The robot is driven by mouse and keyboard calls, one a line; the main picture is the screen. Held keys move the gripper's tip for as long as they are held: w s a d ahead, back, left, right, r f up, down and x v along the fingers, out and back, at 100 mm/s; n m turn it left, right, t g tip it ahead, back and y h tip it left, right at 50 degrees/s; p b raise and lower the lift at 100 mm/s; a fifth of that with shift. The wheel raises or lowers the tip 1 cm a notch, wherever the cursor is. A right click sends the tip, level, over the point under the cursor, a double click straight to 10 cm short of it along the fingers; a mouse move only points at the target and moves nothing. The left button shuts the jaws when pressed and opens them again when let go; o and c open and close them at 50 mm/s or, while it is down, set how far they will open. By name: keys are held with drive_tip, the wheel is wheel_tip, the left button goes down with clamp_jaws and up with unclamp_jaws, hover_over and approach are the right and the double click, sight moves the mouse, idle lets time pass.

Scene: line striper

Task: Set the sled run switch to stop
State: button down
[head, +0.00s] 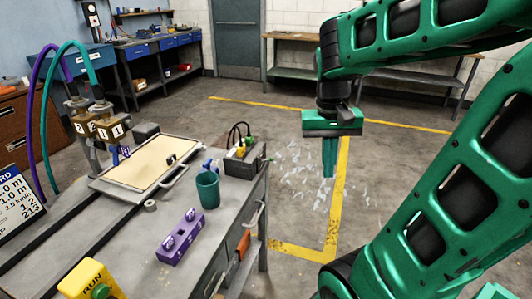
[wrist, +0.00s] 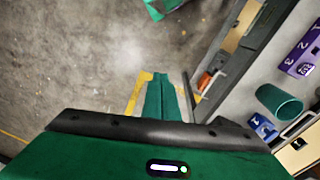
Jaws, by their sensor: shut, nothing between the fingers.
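A yellow box (head: 82,276) marked RUN, with a round green knob (head: 101,291), sits at the bottom left of the head view, partly cut off by the frame edge. I cannot read the knob's setting, and no stop label shows. The box is not in the wrist view. My green gripper (head: 330,172) points down over open floor, right of the bench and well away from the yellow box. Its fingers are together and empty, also in the wrist view (wrist: 163,82).
The grey bench (head: 125,250) holds a purple numbered block (head: 181,236), a green cup (head: 208,189), a framed tray (head: 140,166) and a dark box (head: 244,159) with coloured plugs. Purple and green hoses arch at the left. The floor (head: 295,190) right of the bench is clear.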

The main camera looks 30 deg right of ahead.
drive_tip(key=w+d+r+m+h, duration=0.1)
drive_tip(key=w+r+h, duration=0.15)
drive_tip(key=w, duration=1.25)
drive_tip(key=m, duration=0.2)
hover_over(271, 158)
drive_tip(key=w+a, duration=0.2)
drive_tip(key=a, duration=0.3)
drive_tip(key=shift+s+f, duration=0.25)
drive_tip(key=shift+f, duration=0.1)
drive_tip(key=x, duration=1.4)
drive_tip(key=shift+s, duration=0.3)
